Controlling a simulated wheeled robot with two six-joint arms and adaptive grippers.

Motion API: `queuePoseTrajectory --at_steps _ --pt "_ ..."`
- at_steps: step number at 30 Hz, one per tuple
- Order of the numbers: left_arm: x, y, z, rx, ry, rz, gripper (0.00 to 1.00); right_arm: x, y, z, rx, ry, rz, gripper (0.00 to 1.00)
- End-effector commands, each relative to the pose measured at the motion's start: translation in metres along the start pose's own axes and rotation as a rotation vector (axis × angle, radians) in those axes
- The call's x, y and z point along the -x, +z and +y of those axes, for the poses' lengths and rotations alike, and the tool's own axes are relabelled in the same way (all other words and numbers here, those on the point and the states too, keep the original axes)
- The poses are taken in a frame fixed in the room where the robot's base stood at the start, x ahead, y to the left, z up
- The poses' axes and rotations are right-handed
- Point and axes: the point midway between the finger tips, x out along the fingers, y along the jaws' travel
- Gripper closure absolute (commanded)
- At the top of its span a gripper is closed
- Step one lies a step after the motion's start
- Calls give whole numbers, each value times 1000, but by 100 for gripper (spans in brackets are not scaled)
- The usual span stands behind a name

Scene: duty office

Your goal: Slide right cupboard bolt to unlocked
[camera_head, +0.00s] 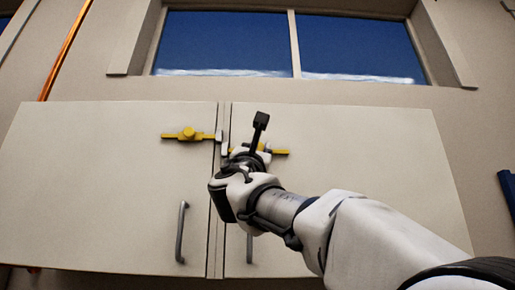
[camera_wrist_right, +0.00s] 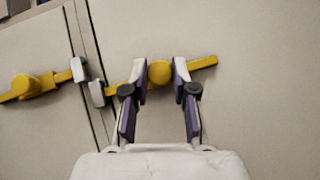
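The right cupboard bolt (camera_wrist_right: 205,63) is a yellow bar with a round knob (camera_wrist_right: 160,72) on the right door. In the wrist view its left end reaches a grey catch (camera_wrist_right: 96,93) by the door seam. In the head view my arm hides much of this bolt, and its right end (camera_head: 281,152) shows. My right gripper (camera_wrist_right: 160,69) has one finger on each side of the knob, with narrow gaps showing. Whether either finger touches the knob is unclear. In the head view my right gripper (camera_head: 246,153) is partly hidden by its wrist. My left gripper is not in view.
A second yellow bolt (camera_head: 187,134) sits on the left door (camera_head: 110,190), reaching another grey catch (camera_head: 219,135). Grey vertical handles (camera_head: 181,232) are lower on the doors. The right door (camera_head: 370,160) is bare right of the bolt. A window (camera_head: 225,45) is above.

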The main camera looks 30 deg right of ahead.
Motion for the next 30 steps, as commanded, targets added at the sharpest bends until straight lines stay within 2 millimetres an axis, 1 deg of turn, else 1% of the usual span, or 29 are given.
queuePoseTrajectory --at_steps 5,9,12,20,21,23,30 --pt "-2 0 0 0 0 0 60 0 -2 -2 -1 0 3 100" --pt "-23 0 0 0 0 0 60 1 -3 -18 -5 -2 3 100" --pt "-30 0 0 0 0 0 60 -3 1 -28 -4 -2 2 100" --pt "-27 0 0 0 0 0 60 -6 4 -28 -2 -1 4 100" --pt "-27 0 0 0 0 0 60 -6 4 -28 -2 -1 4 70" --pt "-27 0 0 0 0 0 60 -6 4 -28 -2 -1 3 49" --pt "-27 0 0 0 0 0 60 -6 4 -28 -1 0 3 48"
